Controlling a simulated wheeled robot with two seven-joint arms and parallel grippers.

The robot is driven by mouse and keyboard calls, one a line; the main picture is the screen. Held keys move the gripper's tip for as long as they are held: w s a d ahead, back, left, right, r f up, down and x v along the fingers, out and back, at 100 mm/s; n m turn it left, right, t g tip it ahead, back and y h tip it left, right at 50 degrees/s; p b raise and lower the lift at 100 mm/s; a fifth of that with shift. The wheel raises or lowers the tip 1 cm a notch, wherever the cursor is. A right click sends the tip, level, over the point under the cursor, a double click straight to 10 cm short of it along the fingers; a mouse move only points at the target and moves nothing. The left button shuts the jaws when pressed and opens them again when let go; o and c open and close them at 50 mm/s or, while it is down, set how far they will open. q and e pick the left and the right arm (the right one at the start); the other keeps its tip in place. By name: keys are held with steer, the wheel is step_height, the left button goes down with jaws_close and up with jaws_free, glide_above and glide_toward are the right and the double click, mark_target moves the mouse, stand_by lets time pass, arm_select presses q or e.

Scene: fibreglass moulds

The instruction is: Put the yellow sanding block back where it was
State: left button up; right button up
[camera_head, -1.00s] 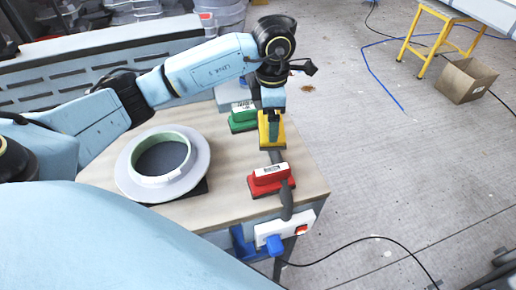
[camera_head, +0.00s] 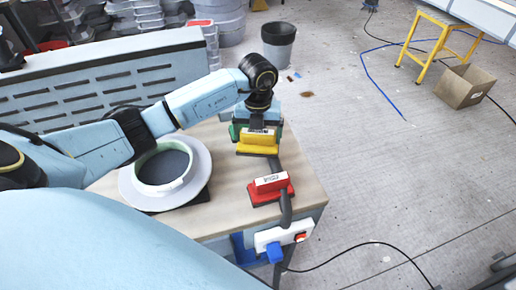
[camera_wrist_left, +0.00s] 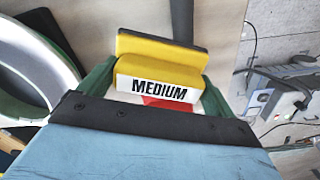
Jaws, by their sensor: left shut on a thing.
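In the left wrist view, the green fingers of the left gripper (camera_wrist_left: 155,92) are shut on the yellow block (camera_wrist_left: 160,54), whose white label reads MEDIUM. I cannot tell whether its base touches the worktop. My right gripper is not in view.
A pale ring-shaped mould (camera_head: 128,190) lies on the worktop (camera_head: 222,205) at left. A dark hose (camera_head: 286,208) runs beside the blocks at the right edge. A white power socket (camera_head: 270,238) is on the table's front. A dark bin (camera_head: 279,45) stands on the floor behind.

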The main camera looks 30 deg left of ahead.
mark_target(258, 147)
arm_select(q)
steer(key=shift+f, duration=2.55)
steer(key=shift+f, duration=0.1)
steer(key=shift+f, duration=0.15)
steer(key=o, duration=0.7)
step_height(258, 147, up, 12)
steer(key=shift+r, duration=0.25)
